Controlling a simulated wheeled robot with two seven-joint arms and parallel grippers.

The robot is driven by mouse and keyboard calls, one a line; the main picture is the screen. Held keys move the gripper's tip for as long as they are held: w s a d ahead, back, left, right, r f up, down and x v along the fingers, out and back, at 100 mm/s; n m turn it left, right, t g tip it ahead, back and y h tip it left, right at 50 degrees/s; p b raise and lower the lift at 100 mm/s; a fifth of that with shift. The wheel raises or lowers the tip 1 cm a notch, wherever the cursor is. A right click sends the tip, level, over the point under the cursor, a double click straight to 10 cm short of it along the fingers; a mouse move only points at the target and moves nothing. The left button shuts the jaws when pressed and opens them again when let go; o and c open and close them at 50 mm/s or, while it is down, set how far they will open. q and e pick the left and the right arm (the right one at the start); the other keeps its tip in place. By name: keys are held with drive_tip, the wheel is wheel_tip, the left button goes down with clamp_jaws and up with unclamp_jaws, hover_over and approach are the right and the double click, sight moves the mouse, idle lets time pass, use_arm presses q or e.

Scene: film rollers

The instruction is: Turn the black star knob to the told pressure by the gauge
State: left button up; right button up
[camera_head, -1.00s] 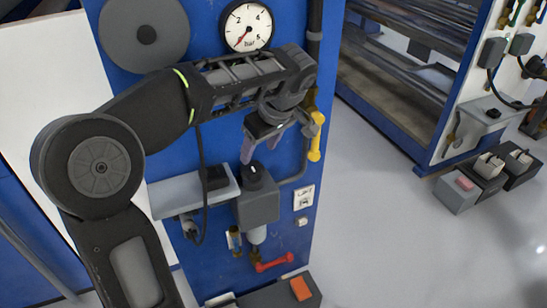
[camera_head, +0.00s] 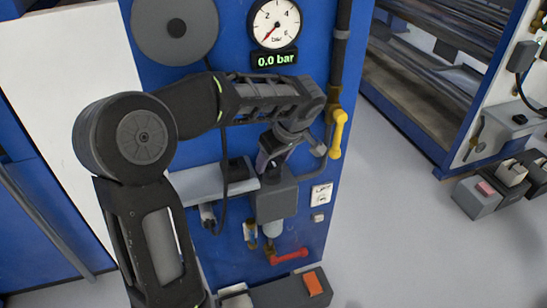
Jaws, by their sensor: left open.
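The round white pressure gauge (camera_head: 275,24) is at the top on the blue panel, its red needle pointing to the lower left. The green display (camera_head: 276,59) under it reads 0,0 bar. The grey regulator block (camera_head: 275,202) is below, and the black star knob on its top is hidden behind my left gripper. My left gripper (camera_head: 271,168) is open and points down, its fingers right at the top of the block around where the knob sits. I cannot tell whether the fingers touch the knob. My right gripper is not in view.
A yellow valve handle (camera_head: 338,134) on a dark pipe is close to the right of my left wrist. A grey shelf (camera_head: 205,186) is left of the block. A red lever (camera_head: 289,256) is below it. Open floor (camera_head: 410,240) lies to the right.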

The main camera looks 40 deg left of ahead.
use_arm(q)
drive_tip(key=shift+c, duration=0.3)
drive_tip(key=c, duration=1)
drive_tip(key=shift+c, duration=0.2)
drive_tip(key=shift+f+m+t+b, duration=0.15)
drive_tip(key=shift+m+t+b, duration=0.35)
drive_tip(key=shift+m+b, duration=0.7)
drive_tip(key=shift+s+m+t+h+b, duration=0.15)
drive_tip(key=shift+m+t+h+b, duration=0.25)
drive_tip(key=shift+m+b, duration=0.6)
drive_tip(key=m, duration=0.3)
drive_tip(key=shift+a+t+h, duration=0.1)
drive_tip(key=shift+t+h, duration=0.3)
drive_tip(key=shift+a+m+t+h+p, duration=0.15)
drive_tip(key=shift+m+h+p, duration=0.15)
drive_tip(key=shift+m, duration=0.8)
drive_tip(key=shift+d+m+t+h+p, duration=0.15)
drive_tip(key=shift+m+h, duration=0.25)
drive_tip(key=shift+m, duration=0.7)
drive_tip(key=shift+a, duration=0.1)
